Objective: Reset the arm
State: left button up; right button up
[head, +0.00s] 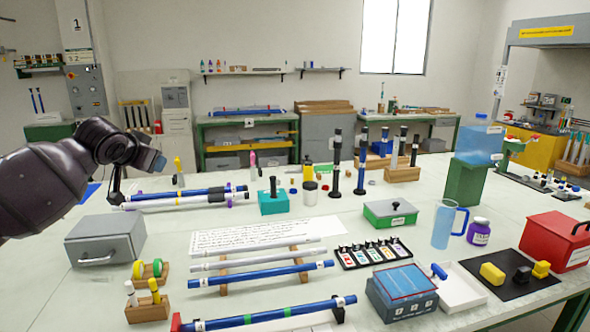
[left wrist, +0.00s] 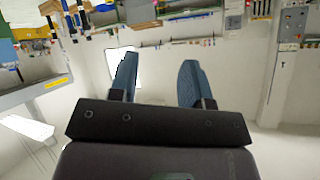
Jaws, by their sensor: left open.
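My left arm comes in from the left in the head view, raised over the far left of the table. Its gripper (head: 156,163) points to the right there, partly hidden by my wrist. In the left wrist view the two blue-grey fingers (left wrist: 156,80) stand apart with nothing between them. My right gripper is not in view. A blue rod with green bands (head: 270,314) lies at the front of the table. Another blue rod (head: 262,274) and white rods (head: 258,264) lie across a wooden rack (head: 223,285) behind it.
More rods (head: 190,201) lie near my left gripper. A grey box (head: 105,240) stands at the table's left. A teal box (head: 272,204), a green box (head: 389,213), a blue jug (head: 444,225) and a red box (head: 555,243) stand farther right. The wrist view appears upside down.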

pick_arm(q)
jog(key=s+d+f+m+t+h, duration=0.2)
jog(key=s+d+f+m+h, duration=0.15)
jog(key=d+f, duration=0.75)
jog(key=s+f+b, duration=0.1)
jog(key=s+f, duration=0.5)
jog(key=f, duration=0.2)
jog(key=s+f+n+t+b, duration=0.1)
jog(key=s+f, duration=0.6)
jog(key=f, duration=0.1)
jog(key=s+f+n+y+b, duration=0.1)
jog(key=s+f, duration=0.6)
jog(key=f, duration=0.1)
jog(key=shift+s+a+f, duration=0.1)
jog(key=shift+s+a, duration=0.15)
jog(key=shift+a, duration=0.05)
jog(key=s+a+f+n+g+y, duration=0.1)
jog(key=s+f+n+g, duration=0.1)
jog(key=s+f, duration=0.5)
jog(key=s+a+f+n+g+y+b, duration=0.1)
jog(key=s+a+f+n+y, duration=0.1)
jog(key=s+f, duration=0.6)
jog(key=s, duration=0.6)
jog(key=shift+a+f+n+g, duration=0.25)
jog(key=shift+f+n+g, duration=0.05)
jog(key=shift+n+g, duration=0.1)
